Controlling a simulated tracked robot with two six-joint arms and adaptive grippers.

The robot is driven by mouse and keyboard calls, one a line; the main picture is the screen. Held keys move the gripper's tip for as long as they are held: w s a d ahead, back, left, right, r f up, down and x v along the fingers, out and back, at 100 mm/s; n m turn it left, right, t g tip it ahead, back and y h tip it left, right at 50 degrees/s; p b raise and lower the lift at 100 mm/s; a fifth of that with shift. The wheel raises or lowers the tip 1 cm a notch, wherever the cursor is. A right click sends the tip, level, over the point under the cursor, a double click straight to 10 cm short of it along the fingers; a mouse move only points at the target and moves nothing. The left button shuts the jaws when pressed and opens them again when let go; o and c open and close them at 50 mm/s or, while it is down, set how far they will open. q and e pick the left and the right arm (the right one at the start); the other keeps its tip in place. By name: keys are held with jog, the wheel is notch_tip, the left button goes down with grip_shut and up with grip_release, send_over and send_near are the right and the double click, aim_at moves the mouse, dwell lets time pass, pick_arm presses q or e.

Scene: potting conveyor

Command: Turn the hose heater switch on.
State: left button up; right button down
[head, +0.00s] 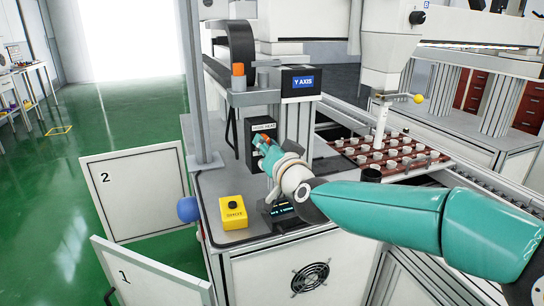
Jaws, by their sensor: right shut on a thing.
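The black hose heater box (255,127), labelled "HOSE HEAT", stands upright at the back of the machine's worktop, below the "Y AXIS" box. My right gripper (260,142) reaches in from the right and is at the front face of this box. It is shut on the hose heater switch, which the fingers hide, so I cannot tell which way the switch is turned. My left gripper is not in view.
A yellow box (233,213) with a black button and a dark display (279,208) sit on the worktop near my right wrist. A "Y AXIS" box (300,83) hangs above. A brown tray (400,172) of pots lies right. Panels "1" (150,278) and "2" (135,190) stand left.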

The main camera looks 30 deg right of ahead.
jog(key=shift+d+r+m+b, duration=0.15)
jog(key=shift+m+b, duration=0.75)
jog(key=shift+m, duration=0.8)
jog(key=c, duration=1.2)
grip_release()
jog(key=shift+s, duration=0.1)
jog(key=v, duration=1.2)
